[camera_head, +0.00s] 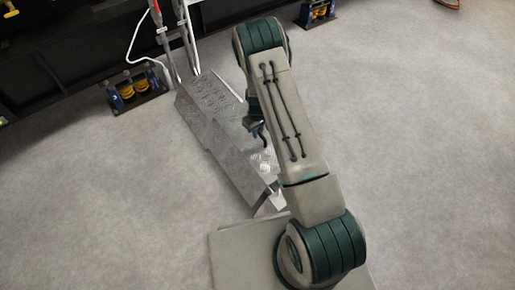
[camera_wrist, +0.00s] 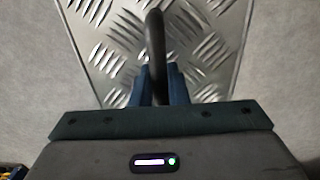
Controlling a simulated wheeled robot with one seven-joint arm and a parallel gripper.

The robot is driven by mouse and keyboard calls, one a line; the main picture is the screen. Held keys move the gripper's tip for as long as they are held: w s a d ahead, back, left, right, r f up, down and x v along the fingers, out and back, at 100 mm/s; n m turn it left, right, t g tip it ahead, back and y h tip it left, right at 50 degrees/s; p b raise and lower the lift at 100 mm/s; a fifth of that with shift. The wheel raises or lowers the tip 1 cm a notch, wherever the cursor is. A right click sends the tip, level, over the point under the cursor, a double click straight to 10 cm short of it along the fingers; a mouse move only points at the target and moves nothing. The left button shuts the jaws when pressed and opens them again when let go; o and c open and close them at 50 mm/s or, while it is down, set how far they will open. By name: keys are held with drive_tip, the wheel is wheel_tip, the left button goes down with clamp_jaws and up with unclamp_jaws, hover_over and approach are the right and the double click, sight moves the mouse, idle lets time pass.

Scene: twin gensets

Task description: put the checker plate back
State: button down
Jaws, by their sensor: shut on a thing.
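The checker plate (camera_head: 228,145) is a silvery metal plate with a raised tread pattern. In the head view it slants from the foot of a metal frame at the upper left down toward my base, partly hidden behind my arm. In the wrist view the plate (camera_wrist: 205,40) fills the middle, under my gripper. My gripper (camera_wrist: 158,72) has blue fingers shut on a dark curved handle (camera_wrist: 155,30) that stands over the plate. In the head view my gripper (camera_head: 258,130) is small and partly hidden by my arm.
A metal frame (camera_head: 178,45) with upright rails stands at the plate's far end. Yellow spring mounts (camera_head: 127,91) sit under a dark skid at the left, with a white cable (camera_head: 135,45) nearby. Another mount (camera_head: 318,12) is at the top. Grey floor on the right is clear.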

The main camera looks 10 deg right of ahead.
wheel_tip(320, 180, down, 9)
drive_tip(key=b, duration=0.3)
drive_tip(key=shift+w+b, duration=0.1)
drive_tip(key=shift+b, duration=0.25)
drive_tip(key=shift+f, duration=0.1)
drive_tip(key=c, duration=1.4)
unclamp_jaws()
